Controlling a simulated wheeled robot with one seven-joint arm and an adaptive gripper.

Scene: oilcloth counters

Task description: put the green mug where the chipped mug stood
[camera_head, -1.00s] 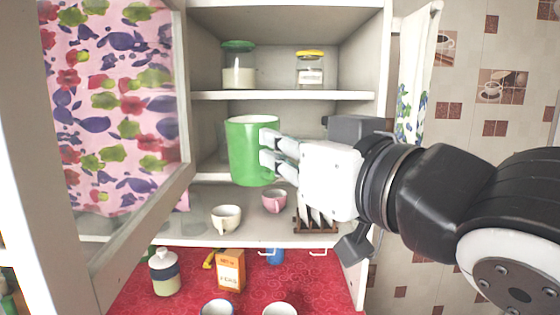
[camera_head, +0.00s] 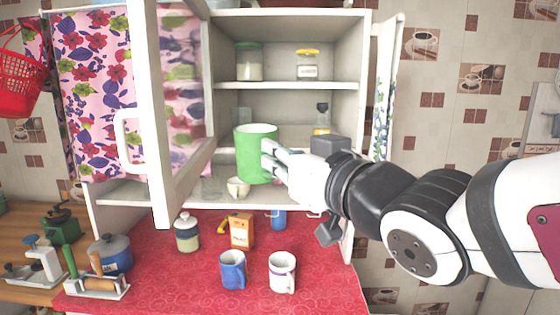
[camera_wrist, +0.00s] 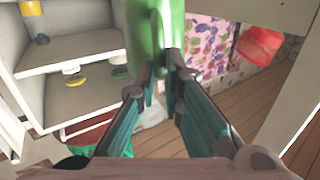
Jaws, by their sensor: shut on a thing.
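My gripper (camera_head: 268,160) is shut on the green mug (camera_head: 252,150) and holds it upright in front of the open cabinet, above its bottom shelf. The mug also shows in the wrist view (camera_wrist: 150,35), between my fingertips (camera_wrist: 160,78). A small cream cup (camera_head: 238,188) stands on the bottom shelf, just below the green mug. A blue mug (camera_head: 232,272) and a white mug with a dark rim (camera_head: 282,274) stand on the red oilcloth. I cannot tell which, if any, is the chipped mug, or where it stood.
The open cabinet door (camera_head: 170,120) stands left of my gripper. Two lidded jars, green (camera_head: 249,64) and yellow (camera_head: 307,66), are on an upper shelf. A canister (camera_head: 187,232) and an orange box (camera_head: 241,232) stand on the red oilcloth (camera_head: 330,285), which is clear at front right.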

